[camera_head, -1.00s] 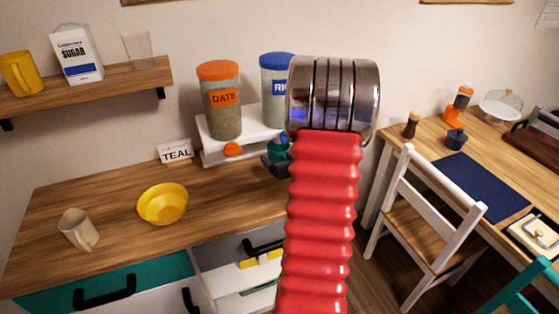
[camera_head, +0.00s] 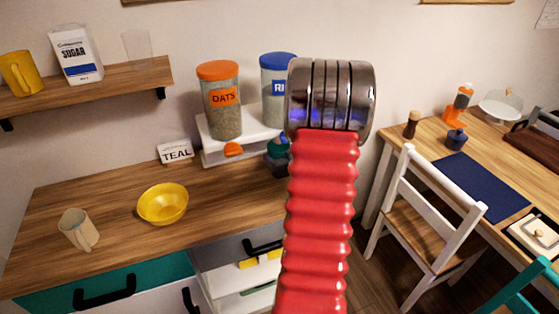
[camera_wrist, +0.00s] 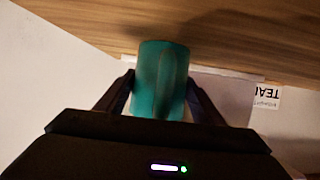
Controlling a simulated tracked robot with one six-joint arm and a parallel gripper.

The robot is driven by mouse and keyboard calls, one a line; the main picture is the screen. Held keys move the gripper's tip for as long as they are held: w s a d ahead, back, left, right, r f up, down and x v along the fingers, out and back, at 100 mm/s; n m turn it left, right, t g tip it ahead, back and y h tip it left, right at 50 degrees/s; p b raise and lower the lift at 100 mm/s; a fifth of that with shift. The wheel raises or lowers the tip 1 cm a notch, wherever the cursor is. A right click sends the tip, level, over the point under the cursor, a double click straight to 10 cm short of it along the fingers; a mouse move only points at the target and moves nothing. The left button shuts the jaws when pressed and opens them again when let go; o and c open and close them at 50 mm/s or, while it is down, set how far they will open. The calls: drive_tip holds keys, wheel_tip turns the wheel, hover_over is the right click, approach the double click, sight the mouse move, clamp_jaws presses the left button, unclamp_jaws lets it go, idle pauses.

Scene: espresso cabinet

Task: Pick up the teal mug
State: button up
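The teal mug (camera_wrist: 160,80) is in the middle of the wrist view, with a vertical strip like its handle facing the camera. My gripper (camera_wrist: 162,78) has one dark finger on each side of it, and both fingertips appear to press on its sides. In the head view only a small part of the teal mug (camera_head: 276,148) shows, to the left of my red arm and by the right end of the white riser. My arm hides the rest of it and most of the gripper.
The white riser (camera_head: 212,146) carries the oats jar (camera_head: 222,118) and the blue-lidded jar (camera_head: 271,95). An orange object (camera_head: 233,150) is by its front. The TEAL card (camera_head: 175,151), yellow bowl (camera_head: 162,204) and beige mug (camera_head: 78,230) are on the left counter.

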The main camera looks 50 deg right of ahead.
drive_tip(key=c, duration=0.8)
drive_tip(key=shift+r, duration=0.1)
